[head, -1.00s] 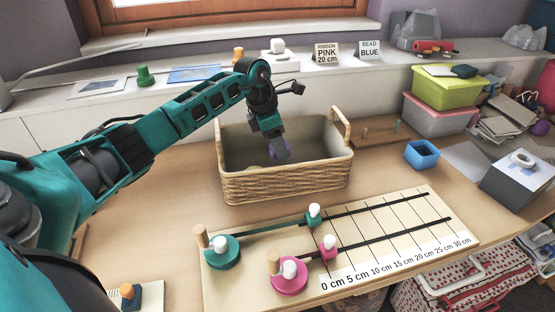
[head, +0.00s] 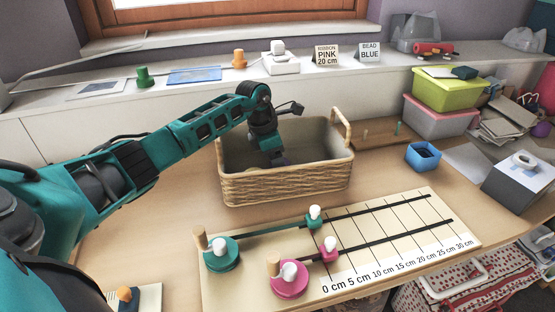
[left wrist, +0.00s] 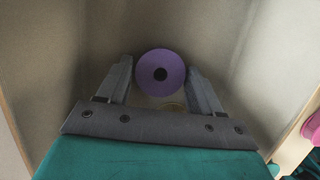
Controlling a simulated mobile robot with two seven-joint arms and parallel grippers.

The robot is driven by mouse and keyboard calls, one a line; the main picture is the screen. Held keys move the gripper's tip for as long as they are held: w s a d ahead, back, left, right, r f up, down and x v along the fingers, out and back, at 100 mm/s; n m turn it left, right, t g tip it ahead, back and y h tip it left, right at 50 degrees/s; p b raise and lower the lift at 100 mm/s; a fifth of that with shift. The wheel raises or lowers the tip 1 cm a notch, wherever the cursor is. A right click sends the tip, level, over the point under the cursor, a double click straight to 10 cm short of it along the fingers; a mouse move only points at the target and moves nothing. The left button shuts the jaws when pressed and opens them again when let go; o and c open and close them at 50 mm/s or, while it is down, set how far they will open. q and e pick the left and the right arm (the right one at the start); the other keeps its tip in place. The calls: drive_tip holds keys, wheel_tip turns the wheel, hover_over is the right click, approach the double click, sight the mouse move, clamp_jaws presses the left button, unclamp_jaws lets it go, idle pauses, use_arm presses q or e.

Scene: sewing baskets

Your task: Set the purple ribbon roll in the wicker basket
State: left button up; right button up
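The purple ribbon roll (left wrist: 160,66) sits between the two fingertips of my left gripper (left wrist: 160,78) in the left wrist view, with both fingers against its sides. In the head view the left gripper (head: 278,160) reaches down inside the wicker basket (head: 285,187), below its rim, and the roll is mostly hidden there. I cannot tell whether the roll touches the basket floor. The basket's inner walls surround the gripper in the wrist view. My right gripper is in neither view.
A board with a ruler (head: 400,262) and green and pink ribbon spools lies in front of the basket. A small blue box (head: 422,157) and stacked green and pink bins (head: 440,105) stand to the right.

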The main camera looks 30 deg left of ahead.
use_arm(q)
drive_tip(key=shift+o, duration=0.6)
drive_tip(key=shift+r, duration=0.35)
drive_tip(key=p+v, duration=0.2)
drive_tip(key=v, duration=0.9)
drive_tip(key=shift+r, duration=0.3)
drive_tip(key=shift+a, duration=0.1)
